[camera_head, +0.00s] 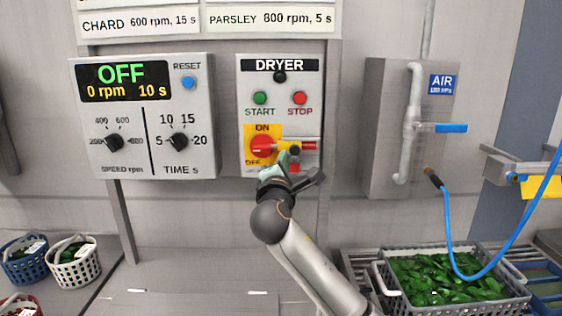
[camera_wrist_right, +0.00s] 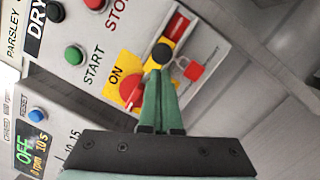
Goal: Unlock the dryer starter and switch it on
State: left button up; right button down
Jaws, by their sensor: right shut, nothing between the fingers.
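The dryer starter (camera_head: 278,92) is a pale wall box with a green START button (camera_head: 260,98) and a red STOP button (camera_head: 299,98). Below them a red rotary switch (camera_head: 261,146) sits on a yellow ON/OFF plate (camera_wrist_right: 113,93). Right of it is a yellow and red bolt piece (camera_head: 308,145) with a black knob (camera_wrist_right: 162,53). A red padlock-like tag (camera_wrist_right: 193,69) is beside the knob. My right gripper (camera_head: 283,162) is shut and empty, its green fingertips (camera_wrist_right: 162,76) close below the knob; contact is unclear. They partly hide the switch area. My left gripper is out of view.
A control box (camera_head: 142,150) at left displays OFF, 0 rpm, 10 s. An air panel (camera_head: 385,150) with a blue-handled valve (camera_head: 451,128) is at right. A blue hose (camera_head: 447,225) hangs over a crate of greens (camera_head: 520,309). Baskets (camera_head: 75,270) stand lower left.

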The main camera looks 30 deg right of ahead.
jog(key=shift+d, duration=0.1)
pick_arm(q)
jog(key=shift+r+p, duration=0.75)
pick_arm(e)
jog(key=d, duration=0.1)
jog(key=s+d, duration=0.2)
jog(key=shift+d, duration=0.35)
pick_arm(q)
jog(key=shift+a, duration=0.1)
